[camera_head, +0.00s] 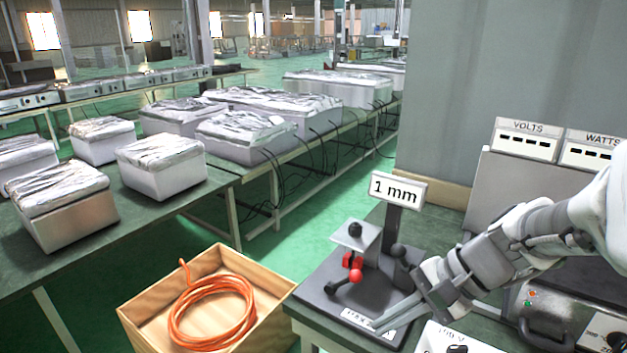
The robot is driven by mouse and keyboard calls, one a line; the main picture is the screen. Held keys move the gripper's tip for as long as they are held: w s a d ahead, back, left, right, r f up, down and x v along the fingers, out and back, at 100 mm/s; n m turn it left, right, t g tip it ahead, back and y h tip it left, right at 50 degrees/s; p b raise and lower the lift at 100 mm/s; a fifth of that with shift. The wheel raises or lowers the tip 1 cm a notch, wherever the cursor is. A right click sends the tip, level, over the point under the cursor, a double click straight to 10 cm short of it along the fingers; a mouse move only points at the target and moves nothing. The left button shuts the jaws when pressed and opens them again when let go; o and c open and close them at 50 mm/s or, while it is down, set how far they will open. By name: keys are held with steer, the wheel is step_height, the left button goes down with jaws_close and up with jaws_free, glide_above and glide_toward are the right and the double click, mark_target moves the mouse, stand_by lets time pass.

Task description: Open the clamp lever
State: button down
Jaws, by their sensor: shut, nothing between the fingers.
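The clamp stands on a dark base plate (345,292) at the front left corner of the green bench. Its clamp lever (343,282) ends in a red ball knob and a black knob, beside a red block (352,260) under a grey plate. A post behind it carries a "1 mm" sign (397,189). My gripper (378,326) is shut and empty, pointing down and left over the front right of the base, apart from the lever. The fingertips are small and partly merge with the white label on the base.
A wooden crate with a coil of orange cable (212,312) stands left of the bench. Meters marked VOLTS (527,140) and WATTS stand at the back right. A control box with a dial (450,341) sits at the front, right of the base.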

mark_target(347, 280)
steer(key=w+d+f+m+t+y+b, duration=0.1)
steer(key=w+d+f+m+t, duration=0.2)
steer(key=d+f+m, duration=0.1)
steer(key=w+d+f+m+t+y+b, duration=0.1)
steer(key=w+d+f+m+t+b, duration=0.1)
steer(key=m, duration=0.5)
steer(key=w+d+f+m+t+y+b, duration=0.1)
steer(key=w+d+f+m+t+b, duration=0.1)
steer(key=w+d+f+m, duration=0.3)
steer(key=shift+d+f+m+t, duration=0.45)
steer(key=shift+f+m+t, duration=0.05)
steer(key=shift+f+t, duration=0.3)
steer(key=shift+a, duration=0.15)
steer(key=b+x, duration=0.2)
steer(key=x, duration=0.7)
steer(key=shift+w+a+r, duration=0.3)
steer(key=shift+w+a, duration=0.25)
steer(key=shift+w, duration=0.05)
steer(key=shift+w+a+r, duration=0.35)
steer(key=shift+w+a, duration=0.25)
steer(key=shift+w, duration=0.05)
steer(key=shift+w+a+r, duration=0.3)
steer(key=shift+w, duration=0.1)
steer(key=shift+r, duration=0.1)
